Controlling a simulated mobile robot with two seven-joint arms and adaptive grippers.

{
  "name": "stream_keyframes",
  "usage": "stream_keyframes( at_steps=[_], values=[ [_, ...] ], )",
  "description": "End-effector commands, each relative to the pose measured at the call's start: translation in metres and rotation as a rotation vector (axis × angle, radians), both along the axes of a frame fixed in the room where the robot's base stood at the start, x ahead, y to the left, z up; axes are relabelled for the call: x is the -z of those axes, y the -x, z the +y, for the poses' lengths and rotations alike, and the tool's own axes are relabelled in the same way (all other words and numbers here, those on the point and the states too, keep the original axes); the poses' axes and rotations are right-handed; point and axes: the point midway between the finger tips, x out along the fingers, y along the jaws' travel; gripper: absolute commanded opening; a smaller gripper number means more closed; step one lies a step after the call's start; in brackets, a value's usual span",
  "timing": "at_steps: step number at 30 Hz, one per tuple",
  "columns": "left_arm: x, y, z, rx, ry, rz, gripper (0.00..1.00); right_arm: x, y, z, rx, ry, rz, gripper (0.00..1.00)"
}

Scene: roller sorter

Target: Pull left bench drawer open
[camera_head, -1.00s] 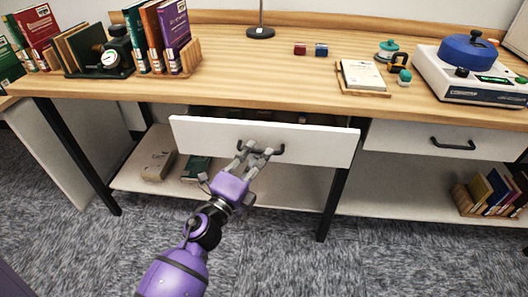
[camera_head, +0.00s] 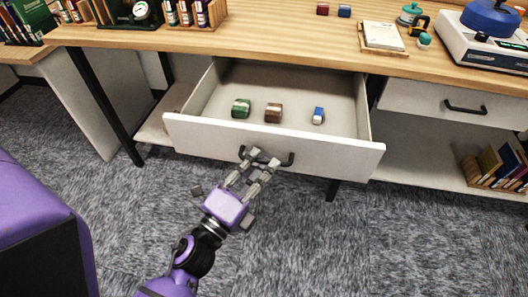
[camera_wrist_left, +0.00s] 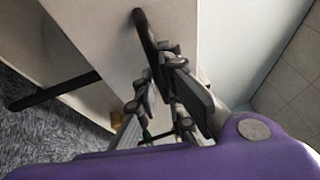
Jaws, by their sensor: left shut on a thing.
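The left bench drawer (camera_head: 275,142) is pulled well out from under the wooden bench top in the head view. Its white inside shows a green block (camera_head: 241,108), a brown block (camera_head: 273,113) and a blue and white block (camera_head: 318,116). Its dark bar handle (camera_head: 283,163) is on the front panel. My left gripper (camera_head: 259,163) is shut on the handle, near the handle's left part. The wrist view also shows the dark handle (camera_wrist_left: 143,32) against the white drawer front, with the gripper fingers (camera_wrist_left: 168,85) at its end. My right gripper is not in view.
The right drawer (camera_head: 440,103) is closed. A shelf with books (camera_head: 495,165) is below it. Carpet in front is clear.

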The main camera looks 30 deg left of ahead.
Motion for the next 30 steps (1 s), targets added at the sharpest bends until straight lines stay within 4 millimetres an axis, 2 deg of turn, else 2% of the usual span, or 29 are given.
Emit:
stream_keyframes(
  at_steps=[6,18,19,23,30],
  values=[
    [0.0014,0.0099,-0.002,-0.003,-0.004,0.003,0.0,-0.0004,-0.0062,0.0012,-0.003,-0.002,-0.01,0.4],
    [0.0013,0.0111,-0.0023,-0.003,-0.004,0.002,0.0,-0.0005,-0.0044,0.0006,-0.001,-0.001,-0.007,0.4],
    [0.0013,0.0111,-0.0023,-0.003,-0.004,0.002,0.1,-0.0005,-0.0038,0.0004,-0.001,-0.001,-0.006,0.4],
    [0.001,0.0111,-0.0025,-0.002,-0.003,0.002,0.27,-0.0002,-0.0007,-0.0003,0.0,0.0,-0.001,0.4],
    [0.0002,0.0108,-0.0029,-0.001,-0.002,0.001,0.28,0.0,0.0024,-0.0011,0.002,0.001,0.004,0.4]
  ],
)
